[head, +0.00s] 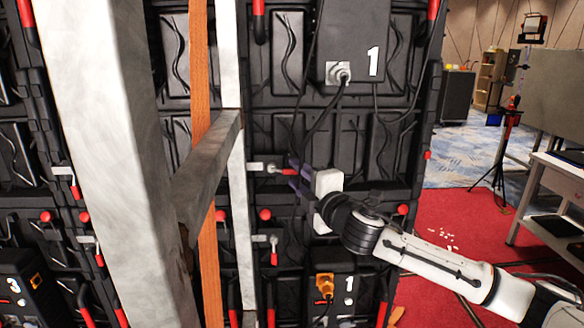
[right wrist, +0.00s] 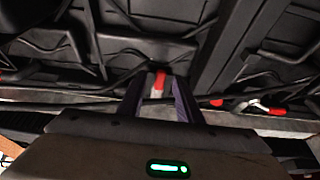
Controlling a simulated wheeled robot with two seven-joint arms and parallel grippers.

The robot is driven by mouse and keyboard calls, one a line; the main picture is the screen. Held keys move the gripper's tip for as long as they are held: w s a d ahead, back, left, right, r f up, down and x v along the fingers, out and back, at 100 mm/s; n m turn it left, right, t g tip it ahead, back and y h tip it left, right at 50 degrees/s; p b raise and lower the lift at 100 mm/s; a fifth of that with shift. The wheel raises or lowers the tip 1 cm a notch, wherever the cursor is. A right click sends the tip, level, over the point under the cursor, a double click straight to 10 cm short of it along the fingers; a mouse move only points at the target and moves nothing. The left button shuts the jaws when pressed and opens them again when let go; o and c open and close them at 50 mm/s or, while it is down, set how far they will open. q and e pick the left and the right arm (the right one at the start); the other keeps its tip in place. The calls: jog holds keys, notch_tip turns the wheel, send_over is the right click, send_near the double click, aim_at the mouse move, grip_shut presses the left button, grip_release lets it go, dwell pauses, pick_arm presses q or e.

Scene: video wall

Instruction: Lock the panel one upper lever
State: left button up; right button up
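The panel one upper lever (head: 282,170) has a pale base on the white frame strip and a red handle pointing right, roughly level. My right gripper (head: 297,178) is at the handle's end, with its dark purple fingers pointing at it. In the right wrist view the red handle (right wrist: 159,82) shows between the two fingertips (right wrist: 161,92), with gaps at both sides, so the gripper looks open around it. Whether a finger touches it is unclear. The panel one lower lever (head: 273,249) hangs with its red handle down. My left gripper is not in view.
Black panel backs with a box marked 1 (head: 353,45) and cables stand behind my gripper. A grey beam (head: 110,130) and brace cross the left foreground.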

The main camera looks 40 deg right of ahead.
aim_at(293, 173)
jog(key=shift+w+d, duration=0.2)
jog(key=shift+w, duration=1.4)
